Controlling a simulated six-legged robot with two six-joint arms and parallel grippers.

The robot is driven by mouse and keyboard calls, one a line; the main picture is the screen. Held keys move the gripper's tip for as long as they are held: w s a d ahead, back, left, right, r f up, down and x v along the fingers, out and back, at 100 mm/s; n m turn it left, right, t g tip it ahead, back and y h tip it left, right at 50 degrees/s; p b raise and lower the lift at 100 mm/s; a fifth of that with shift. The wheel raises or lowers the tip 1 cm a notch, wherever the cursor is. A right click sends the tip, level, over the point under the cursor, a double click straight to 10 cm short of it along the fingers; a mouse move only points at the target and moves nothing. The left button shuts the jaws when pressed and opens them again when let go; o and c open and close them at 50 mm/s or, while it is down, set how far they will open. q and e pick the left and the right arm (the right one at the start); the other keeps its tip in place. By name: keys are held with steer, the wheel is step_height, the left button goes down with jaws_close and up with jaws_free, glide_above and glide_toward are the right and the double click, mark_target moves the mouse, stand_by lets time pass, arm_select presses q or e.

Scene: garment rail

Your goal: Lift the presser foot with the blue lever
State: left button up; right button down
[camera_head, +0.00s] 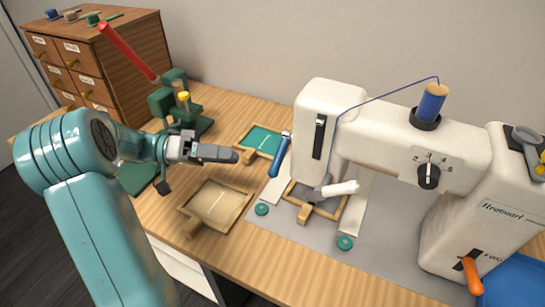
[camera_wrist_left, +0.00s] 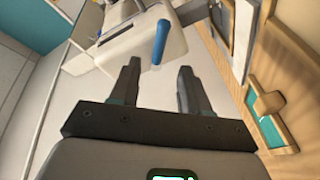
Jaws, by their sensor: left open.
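The white sewing machine (camera_head: 320,105) stands on the right of the table. Its blue lever (camera_head: 279,157) hangs tilted downward at the left side of the machine head; it also shows in the left wrist view (camera_wrist_left: 160,42). The presser foot (camera_head: 322,190) is low under the head, beside a white cylindrical piece, and its exact height is hard to tell. My left gripper (camera_head: 236,156) points right toward the blue lever and stops short of it. In the left wrist view its two fingers (camera_wrist_left: 158,82) are apart with nothing between them, and the lever lies beyond the fingertips. My right gripper is not seen.
A wooden frame with pale cloth (camera_head: 214,203) and one with teal cloth (camera_head: 262,139) lie near my left gripper. A green press with a red handle (camera_head: 128,52) and a drawer cabinet (camera_head: 135,40) stand at the left. An orange lever (camera_head: 472,275) sits at the machine's right.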

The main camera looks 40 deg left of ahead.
mark_target(283, 155)
arm_select(q)
steer(key=x, duration=1)
steer(key=shift+d, duration=0.1)
jaws_close()
